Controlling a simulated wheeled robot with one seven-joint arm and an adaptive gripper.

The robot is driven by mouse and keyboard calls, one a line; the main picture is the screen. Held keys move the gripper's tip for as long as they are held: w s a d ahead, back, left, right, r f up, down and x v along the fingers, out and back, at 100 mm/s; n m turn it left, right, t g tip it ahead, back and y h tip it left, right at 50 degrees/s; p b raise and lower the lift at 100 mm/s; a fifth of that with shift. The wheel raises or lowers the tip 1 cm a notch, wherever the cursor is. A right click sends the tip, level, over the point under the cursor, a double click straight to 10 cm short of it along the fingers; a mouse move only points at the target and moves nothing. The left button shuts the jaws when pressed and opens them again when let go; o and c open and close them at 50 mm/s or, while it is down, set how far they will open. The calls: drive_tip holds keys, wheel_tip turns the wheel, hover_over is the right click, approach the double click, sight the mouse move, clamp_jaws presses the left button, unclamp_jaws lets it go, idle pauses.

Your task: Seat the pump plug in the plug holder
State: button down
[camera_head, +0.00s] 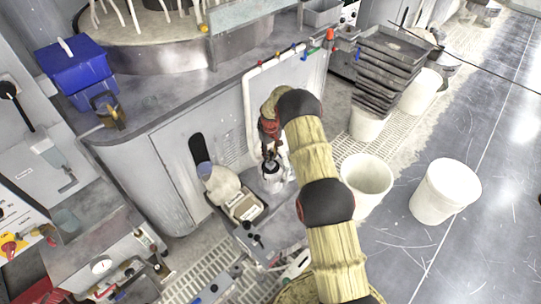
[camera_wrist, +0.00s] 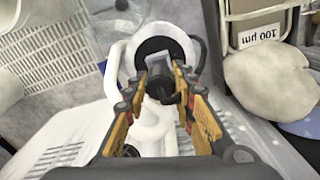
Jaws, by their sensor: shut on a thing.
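My gripper (camera_wrist: 161,80) has its orange fingers shut on a black knob-like piece, which I take to be the pump plug (camera_wrist: 160,92). Just beyond it is a round white rim with a dark centre, likely the plug holder (camera_wrist: 122,62). The plug is in line with this rim; I cannot tell whether it touches it or is inside. In the head view my gripper (camera_head: 269,150) points down at a small black-and-white cylindrical piece (camera_head: 271,173) beside the machine's front. The fingers and arm hide much of the contact there.
A white hose (camera_wrist: 150,130) runs below the fingers in the wrist view. In the head view, white buckets (camera_head: 445,190) stand on the floor right of my arm.

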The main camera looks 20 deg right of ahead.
sight(271, 159)
drive_tip(key=shift+f+b, duration=0.9)
drive_tip(key=shift+f, duration=0.75)
drive_tip(key=c, duration=1.4)
unclamp_jaws()
wheel_tip(271, 159, up, 12)
drive_tip(key=shift+r, duration=0.1)
